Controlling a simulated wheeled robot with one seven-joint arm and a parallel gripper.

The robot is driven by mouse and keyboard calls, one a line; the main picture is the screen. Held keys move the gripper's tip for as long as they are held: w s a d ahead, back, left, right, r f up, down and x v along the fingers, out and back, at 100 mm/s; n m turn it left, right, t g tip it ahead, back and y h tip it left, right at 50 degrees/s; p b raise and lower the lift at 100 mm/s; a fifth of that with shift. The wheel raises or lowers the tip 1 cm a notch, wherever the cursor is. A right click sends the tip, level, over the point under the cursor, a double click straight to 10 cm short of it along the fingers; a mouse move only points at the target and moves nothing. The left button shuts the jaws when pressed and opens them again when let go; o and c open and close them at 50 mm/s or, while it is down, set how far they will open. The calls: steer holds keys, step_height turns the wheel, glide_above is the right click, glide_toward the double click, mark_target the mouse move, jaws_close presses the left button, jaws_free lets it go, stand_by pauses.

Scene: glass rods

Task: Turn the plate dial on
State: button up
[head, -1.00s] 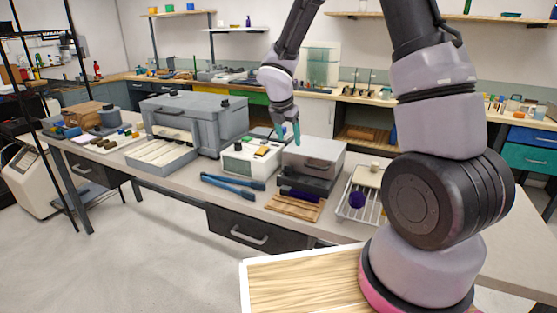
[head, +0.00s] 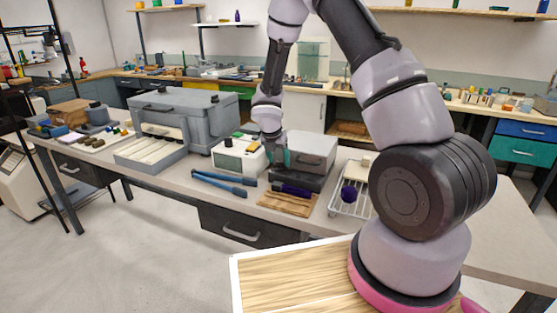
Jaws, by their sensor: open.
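My gripper (head: 277,158) has teal fingertips and is open, with nothing seen between the fingers. It points down at the narrow space between a small white box-shaped device (head: 238,155) on its left and a grey metal box with a handle (head: 311,152) on its right. The gripper covers the right end of the white device and the left edge of the grey box. I cannot tell whether it touches either one. The white device has green and dark parts on top and small dark marks on its front. No plate dial can be made out clearly at this size.
In front lie blue-handled tongs (head: 225,182), a wooden board (head: 288,204) with a dark purple roll (head: 293,190), and a wire rack (head: 352,205) with a purple ball (head: 348,195). A large grey case (head: 190,115) stands at left. The bench (head: 165,180) has clear front strips.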

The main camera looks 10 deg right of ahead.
steer(key=shift+c, duration=0.3)
jaws_close()
steer(key=shift+m, duration=0.4)
steer(key=m+g+h, duration=0.1)
steer(key=m, duration=0.1)
steer(key=shift+w+a+m, duration=0.1)
steer(key=shift+m, duration=0.2)
steer(key=shift+w+m+g+h, duration=0.15)
steer(key=shift+m+g+h, duration=0.35)
steer(key=shift+m, duration=1.4)
steer(key=shift+o, duration=0.3)
jaws_free()
